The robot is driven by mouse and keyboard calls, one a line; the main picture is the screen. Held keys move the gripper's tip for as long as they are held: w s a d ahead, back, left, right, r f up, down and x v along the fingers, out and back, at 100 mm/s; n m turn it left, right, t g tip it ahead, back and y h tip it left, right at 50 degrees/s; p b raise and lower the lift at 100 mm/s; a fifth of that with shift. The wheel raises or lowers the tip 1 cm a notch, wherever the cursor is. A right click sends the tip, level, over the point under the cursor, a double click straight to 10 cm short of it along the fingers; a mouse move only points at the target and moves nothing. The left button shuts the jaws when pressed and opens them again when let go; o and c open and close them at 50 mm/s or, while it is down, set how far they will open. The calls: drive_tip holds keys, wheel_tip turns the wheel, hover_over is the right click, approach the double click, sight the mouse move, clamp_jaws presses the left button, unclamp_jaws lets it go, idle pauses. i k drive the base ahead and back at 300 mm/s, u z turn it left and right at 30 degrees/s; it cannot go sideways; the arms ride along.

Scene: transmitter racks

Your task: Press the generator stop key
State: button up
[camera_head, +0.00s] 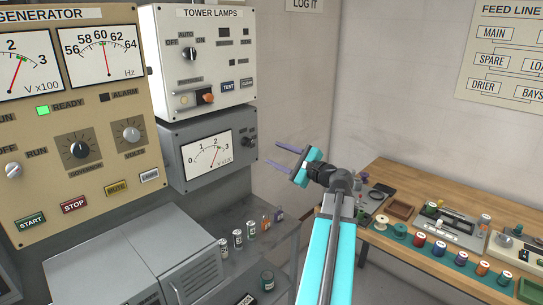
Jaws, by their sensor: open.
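The generator panel (110,160) is a beige cabinet at the left with two dial meters and knobs. Its red STOP key (74,205) is in the lower row, between the green START key (30,222) and the olive MUTE key (117,187). My gripper (281,158) is open and empty, with two purple fingers pointing left. It is in the middle of the view, well to the right of the STOP key and apart from it. The green READY lamp (43,111) is lit, and the ALARM lamp (104,98) is dark.
The tower lamps box (210,60) and a grey meter box (180,130) stand between my gripper and the generator panel. A grey cabinet (130,255) juts out below the panel. Small jars (237,238) line a shelf. A wooden workbench (400,175) with spools is at right.

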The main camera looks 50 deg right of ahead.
sight(71, 206)
drive_tip(key=k, duration=1)
